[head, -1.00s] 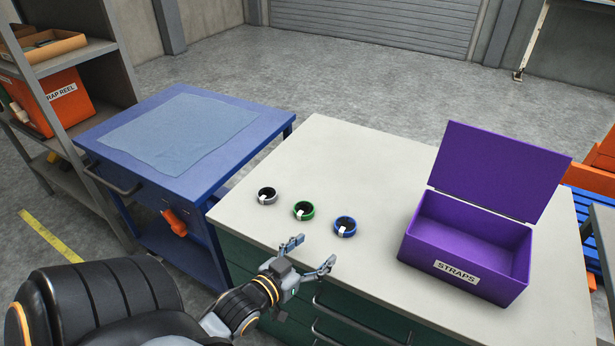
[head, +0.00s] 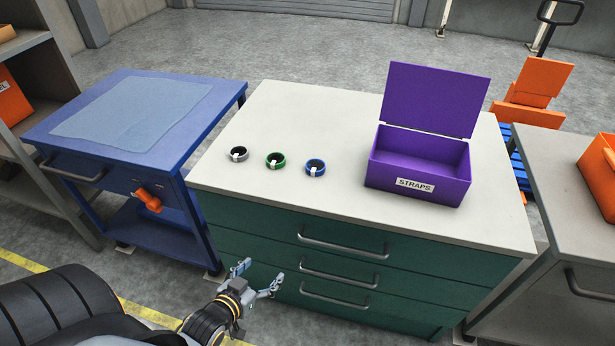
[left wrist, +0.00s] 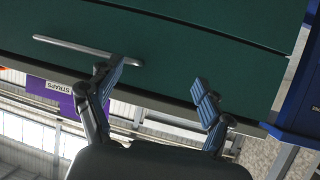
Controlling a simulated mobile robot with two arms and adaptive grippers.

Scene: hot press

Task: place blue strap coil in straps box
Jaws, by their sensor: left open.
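The blue strap coil (head: 315,168) lies on the light worktop (head: 320,115), at the right end of a row with a green coil (head: 275,160) and a grey-black coil (head: 239,155). The purple straps box (head: 418,182) stands to its right with its lid up; its inside looks empty. The box also shows in the left wrist view (left wrist: 50,93). My left gripper (head: 257,278) is open and empty, in front of the green drawers and below the worktop edge, apart from the coils. Its spread fingers show in the left wrist view (left wrist: 158,92). My right gripper is not in view.
Green drawers (head: 290,240) with protruding metal handles (head: 342,242) are under the worktop. A blue cart (head: 110,150) with a cloth stands at left. Another bench (head: 570,190) with an orange bin (head: 600,175) stands at right. Worktop between coils and back edge is clear.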

